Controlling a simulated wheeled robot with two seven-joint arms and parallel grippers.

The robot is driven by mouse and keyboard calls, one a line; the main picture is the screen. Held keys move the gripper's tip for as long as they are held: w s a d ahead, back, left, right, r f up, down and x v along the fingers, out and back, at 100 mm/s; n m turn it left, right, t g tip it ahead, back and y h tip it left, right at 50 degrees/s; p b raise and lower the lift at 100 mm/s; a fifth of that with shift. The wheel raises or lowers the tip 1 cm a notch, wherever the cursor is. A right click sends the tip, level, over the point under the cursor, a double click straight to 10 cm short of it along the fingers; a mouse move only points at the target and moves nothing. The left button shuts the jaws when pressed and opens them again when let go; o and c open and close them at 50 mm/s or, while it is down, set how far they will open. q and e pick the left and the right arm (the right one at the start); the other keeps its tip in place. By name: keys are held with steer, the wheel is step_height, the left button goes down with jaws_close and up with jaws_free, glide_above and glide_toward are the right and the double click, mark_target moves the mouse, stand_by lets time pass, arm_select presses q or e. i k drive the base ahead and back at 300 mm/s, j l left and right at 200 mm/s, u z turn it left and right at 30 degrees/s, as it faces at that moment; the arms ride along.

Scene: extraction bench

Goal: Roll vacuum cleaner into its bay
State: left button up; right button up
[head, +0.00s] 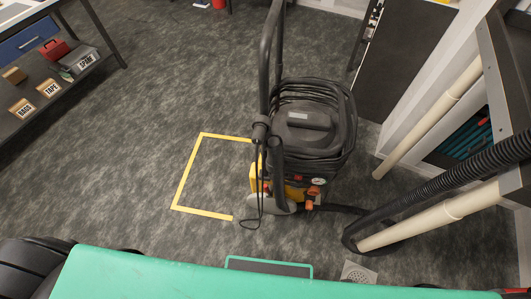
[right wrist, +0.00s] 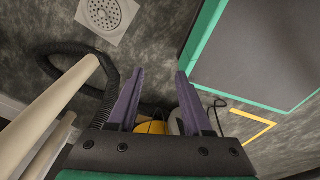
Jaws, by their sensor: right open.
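The vacuum cleaner (head: 305,125), dark with a yellow lower front, a coiled hose and a tall black handle, stands upright on the grey floor. The bay appears to be the yellow tape outline (head: 184,180) on the floor. The cleaner stands at the outline's right side, with most of its body outside it and covering that side. My right gripper (right wrist: 160,73) is open and empty in the right wrist view. A yellow part of the cleaner (right wrist: 152,127) shows beyond its fingers, apart from them. My left gripper is not in view.
A thick black hose (head: 450,183) and pale pipes (head: 428,118) run at the right, beside a dark cabinet (head: 400,55). A floor drain (head: 358,273) lies near the front. A shelf bench (head: 60,85) stands at the upper left. The floor left of the outline is clear.

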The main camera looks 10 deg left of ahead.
mark_target(314, 138)
steer(key=k+j+z, duration=0.15)
steer(key=k+j, duration=0.25)
steer(key=j, duration=0.45)
steer(key=j+z, duration=0.25)
steer(key=j, duration=0.25)
steer(key=j+z, duration=0.25)
steer(key=j, duration=0.3)
